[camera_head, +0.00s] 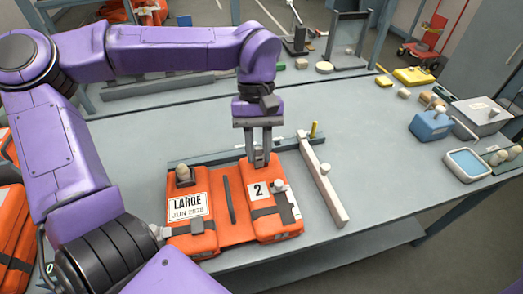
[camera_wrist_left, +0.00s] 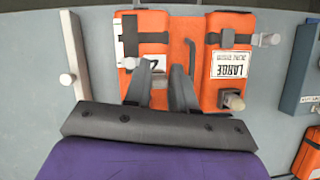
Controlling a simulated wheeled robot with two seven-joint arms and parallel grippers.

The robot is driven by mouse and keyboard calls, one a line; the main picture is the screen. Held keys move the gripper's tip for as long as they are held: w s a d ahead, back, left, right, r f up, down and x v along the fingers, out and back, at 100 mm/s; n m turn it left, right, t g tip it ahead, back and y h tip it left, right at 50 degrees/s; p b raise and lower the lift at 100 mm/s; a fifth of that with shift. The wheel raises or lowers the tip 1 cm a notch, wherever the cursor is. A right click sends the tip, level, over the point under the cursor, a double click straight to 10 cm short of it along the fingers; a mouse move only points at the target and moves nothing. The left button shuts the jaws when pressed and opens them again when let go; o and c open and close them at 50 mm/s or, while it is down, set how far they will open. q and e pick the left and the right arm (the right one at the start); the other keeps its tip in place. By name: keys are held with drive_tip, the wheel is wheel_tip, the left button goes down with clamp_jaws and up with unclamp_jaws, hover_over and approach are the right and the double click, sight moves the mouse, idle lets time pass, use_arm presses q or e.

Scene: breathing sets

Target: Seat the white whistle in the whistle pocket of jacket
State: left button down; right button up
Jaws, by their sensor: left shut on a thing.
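The orange jacket (camera_head: 237,231) lies on the bench, with a left panel marked LARGE and a right panel marked 2. My left gripper (camera_head: 259,163) points down at the far end of the panel marked 2. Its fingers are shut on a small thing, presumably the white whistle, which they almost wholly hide. In the left wrist view my left gripper (camera_wrist_left: 167,72) is over the same panel of the jacket (camera_wrist_left: 152,22). I cannot tell whether the held thing touches the pocket. A pale knobbed piece (camera_head: 279,185) sits at the right of this panel. My right gripper is out of view.
A pale bar (camera_head: 323,183) with a knob stands close to the jacket's right side. A blue container (camera_head: 430,126) and a blue-lined tray (camera_head: 467,165) are at the right. The bench between them and the bar is clear.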

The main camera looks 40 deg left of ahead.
use_arm(q)
drive_tip(key=w+a+f+p, duration=0.1)
drive_tip(key=w+f, duration=0.1)
drive_tip(key=w+a+f, duration=0.2)
drive_tip(key=w+f, duration=0.1)
drive_tip(key=w+a+f+p, duration=0.1)
drive_tip(key=w+a+f, duration=0.1)
drive_tip(key=shift+w+f+p, duration=0.3)
drive_tip(key=shift+w, duration=0.1)
drive_tip(key=shift+s+f, duration=0.2)
drive_tip(key=shift+f, duration=1.3)
drive_tip(key=shift+w+f, duration=0.15)
drive_tip(key=shift+w, duration=0.05)
drive_tip(key=shift+f, duration=0.15)
drive_tip(key=c, duration=0.9)
unclamp_jaws()
drive_tip(key=shift+s, duration=0.1)
drive_tip(key=shift+c, duration=0.2)
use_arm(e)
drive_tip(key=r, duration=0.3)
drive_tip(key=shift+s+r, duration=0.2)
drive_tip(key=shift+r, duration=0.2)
